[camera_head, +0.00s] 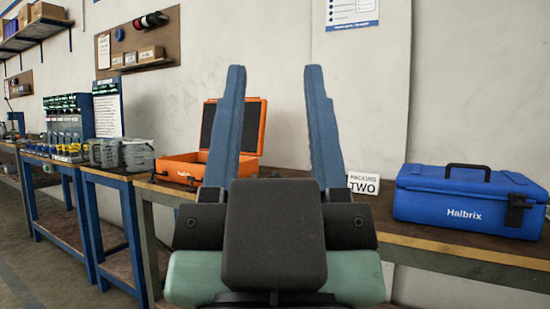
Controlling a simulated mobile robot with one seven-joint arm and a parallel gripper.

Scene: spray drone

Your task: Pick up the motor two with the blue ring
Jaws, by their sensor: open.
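My gripper (276,82) fills the middle of the head view, with its two blue fingers wide apart and pointing up. Nothing is between the fingers but the wall and part of an orange case behind them. I cannot make out a motor with a blue ring. Several small items with blue and yellow parts (68,152) stand on the far left bench, too small to tell apart.
An open orange case (180,170) and a closed blue Halbrix case (465,201) stand on the near bench (420,238). Grey bins (137,154) stand further left. Open floor (30,270) lies at the lower left.

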